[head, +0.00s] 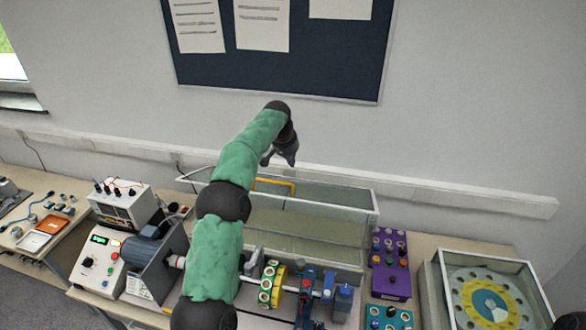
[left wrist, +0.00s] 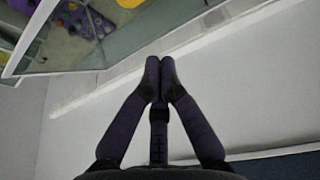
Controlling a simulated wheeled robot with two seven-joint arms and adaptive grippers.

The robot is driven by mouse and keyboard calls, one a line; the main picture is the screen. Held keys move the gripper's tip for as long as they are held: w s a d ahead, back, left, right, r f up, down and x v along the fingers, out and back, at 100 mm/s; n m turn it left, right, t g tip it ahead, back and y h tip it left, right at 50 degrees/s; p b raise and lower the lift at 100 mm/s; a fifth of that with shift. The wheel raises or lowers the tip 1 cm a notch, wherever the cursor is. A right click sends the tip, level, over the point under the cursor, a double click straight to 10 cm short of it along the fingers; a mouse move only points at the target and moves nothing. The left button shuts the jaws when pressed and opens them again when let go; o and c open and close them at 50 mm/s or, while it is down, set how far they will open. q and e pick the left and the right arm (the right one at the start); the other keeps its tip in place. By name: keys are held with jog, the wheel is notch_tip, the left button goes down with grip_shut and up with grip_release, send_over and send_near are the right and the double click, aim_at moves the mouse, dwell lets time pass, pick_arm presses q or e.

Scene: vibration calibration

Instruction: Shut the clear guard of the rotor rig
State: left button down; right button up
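The clear guard (head: 325,225) of the rotor rig stands open, tipped up behind the rotor shaft, with a pale frame and a yellow handle (head: 275,183). The rig has a shaft with a yellow-and-green rotor (head: 270,284) and a grey motor (head: 150,254) at its left. My left gripper (head: 283,157) is above and behind the guard's upper rim, near the wall, apart from the handle. Its fingertips meet in the left wrist view (left wrist: 159,77), with nothing between them. That view also shows the clear guard's framed edge (left wrist: 28,42) at upper left. My left arm hides part of the guard and rig. My right gripper is not seen.
A purple knob box (head: 390,264) and a teal knob box (head: 388,318) stand right of the rig. Further right is a clear-topped case (head: 485,262) with a disc. A control box (head: 100,262) stands at left. The wall with a trunking rail (head: 450,195) is close behind.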

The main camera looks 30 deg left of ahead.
pick_arm(q)
jog(key=p+x, duration=0.1)
jog(key=x, duration=0.8)
jog(key=shift+f, duration=0.1)
jog(key=shift+s, duration=0.35)
jog(key=shift+s+d+r, duration=0.1)
jog(key=shift+s+r, duration=0.25)
jog(key=shift+s, duration=0.45)
jog(key=shift+s+d+r, duration=0.1)
jog(key=shift+s+r, duration=0.2)
jog(key=shift+s, duration=0.5)
